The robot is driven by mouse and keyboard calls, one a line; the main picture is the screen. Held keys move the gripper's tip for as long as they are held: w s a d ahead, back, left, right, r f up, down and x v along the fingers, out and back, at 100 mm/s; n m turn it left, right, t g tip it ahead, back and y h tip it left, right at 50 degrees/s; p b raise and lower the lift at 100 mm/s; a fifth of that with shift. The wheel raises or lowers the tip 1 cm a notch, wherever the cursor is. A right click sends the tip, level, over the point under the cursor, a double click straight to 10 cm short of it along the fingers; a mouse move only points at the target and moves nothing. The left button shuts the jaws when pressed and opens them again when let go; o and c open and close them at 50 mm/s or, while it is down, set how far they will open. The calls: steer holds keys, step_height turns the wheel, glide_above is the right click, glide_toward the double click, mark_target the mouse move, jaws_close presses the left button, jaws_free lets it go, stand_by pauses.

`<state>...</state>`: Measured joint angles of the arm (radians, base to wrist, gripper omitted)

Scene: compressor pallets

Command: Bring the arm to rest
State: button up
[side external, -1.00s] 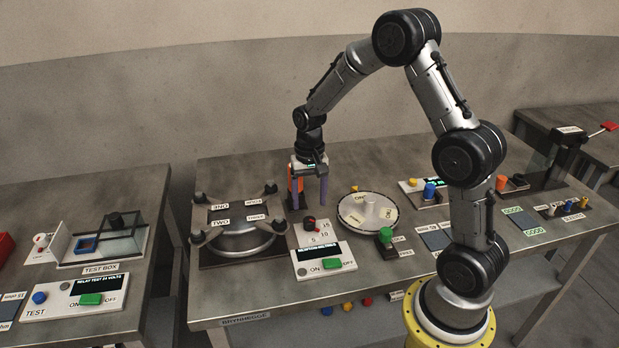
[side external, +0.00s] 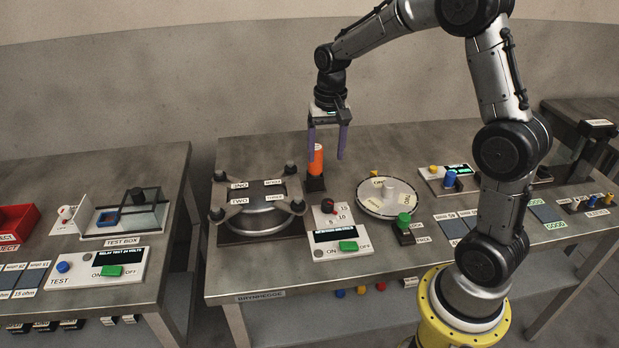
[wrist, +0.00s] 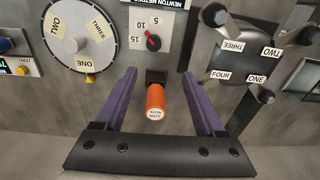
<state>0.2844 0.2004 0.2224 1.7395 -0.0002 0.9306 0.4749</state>
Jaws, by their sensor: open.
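My gripper (side external: 328,140) is open and empty, with its two purple fingers spread and pointing down above the back of the main bench (side external: 400,150). An orange cylindrical tool (side external: 316,160) stands upright in a dark holder on the bench, below the fingers and apart from them. In the wrist view the gripper (wrist: 156,90) shows a finger on either side of the orange tool (wrist: 155,101), with clear space between.
A round numbered dial (side external: 388,197) and green-topped lever (side external: 404,226) are to the right. A test bench (side external: 100,210) stands left.

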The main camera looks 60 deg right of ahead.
steer(key=s+a+r+n+t, duration=0.35)
steer(key=s+a+r, duration=0.5)
steer(key=r, duration=0.35)
steer(key=s+a+f+n+t, duration=0.1)
steer(key=s+n, duration=0.4)
steer(key=s, duration=0.9)
steer(key=shift+a+f, duration=0.9)
steer(key=shift+a, duration=0.05)
steer(key=shift+t, duration=0.25)
